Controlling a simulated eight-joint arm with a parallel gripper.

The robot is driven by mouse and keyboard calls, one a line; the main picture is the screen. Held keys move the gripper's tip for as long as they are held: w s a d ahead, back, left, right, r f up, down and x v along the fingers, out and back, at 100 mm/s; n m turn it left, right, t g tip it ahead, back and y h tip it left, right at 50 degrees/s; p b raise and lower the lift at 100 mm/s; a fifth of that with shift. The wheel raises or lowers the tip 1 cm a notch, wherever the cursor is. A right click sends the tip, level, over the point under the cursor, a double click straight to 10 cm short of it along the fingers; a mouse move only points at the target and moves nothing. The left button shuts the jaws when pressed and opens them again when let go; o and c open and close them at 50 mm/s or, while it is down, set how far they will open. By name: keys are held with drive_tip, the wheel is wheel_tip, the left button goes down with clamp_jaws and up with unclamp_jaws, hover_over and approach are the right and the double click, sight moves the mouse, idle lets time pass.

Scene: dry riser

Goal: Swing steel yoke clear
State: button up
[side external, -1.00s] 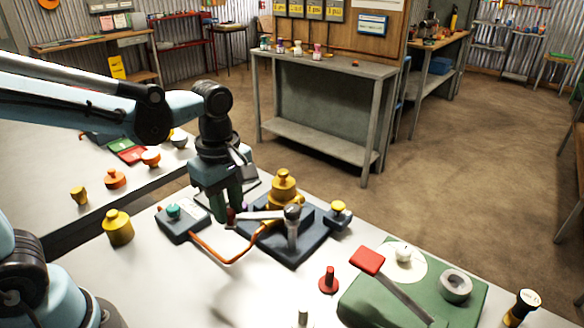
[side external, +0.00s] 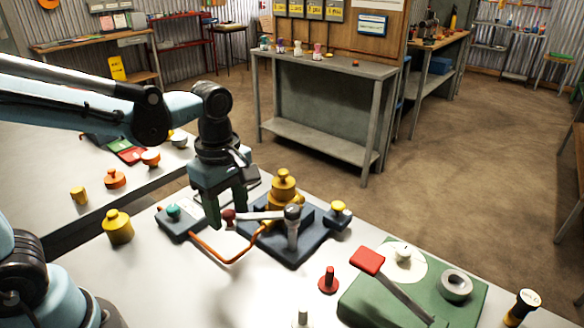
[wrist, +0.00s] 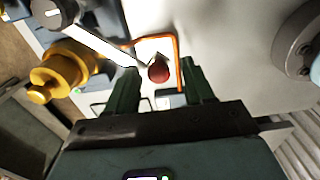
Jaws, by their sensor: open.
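The steel yoke (side external: 262,215) is a grey bar reaching left from a round pivot on a short post (side external: 293,232). A dark red knob (side external: 228,216) is at its free end. The yoke lies in front of a brass valve-like body (side external: 283,188) on a dark blue base (side external: 283,248). My gripper (side external: 226,212) is open, pointing down at the knob. In the wrist view the red knob (wrist: 159,72) shows between the two green fingers (wrist: 160,76), with gaps on both sides. Whether the fingertips are level with the knob, I cannot tell.
An orange bent tube (side external: 230,261) loops close in front of the knob. A grey box with a teal button (side external: 173,211) is left, a yellow-knobbed block (side external: 339,209) right. A green plate with a red-handled lever (side external: 367,261) is at front right.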

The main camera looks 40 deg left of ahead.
drive_tip(key=shift+r, duration=0.1)
wheel_tip(320, 180, up, 12)
idle(0.6)
drive_tip(key=shift+f, duration=6.1)
drive_tip(key=shift+r, duration=0.1)
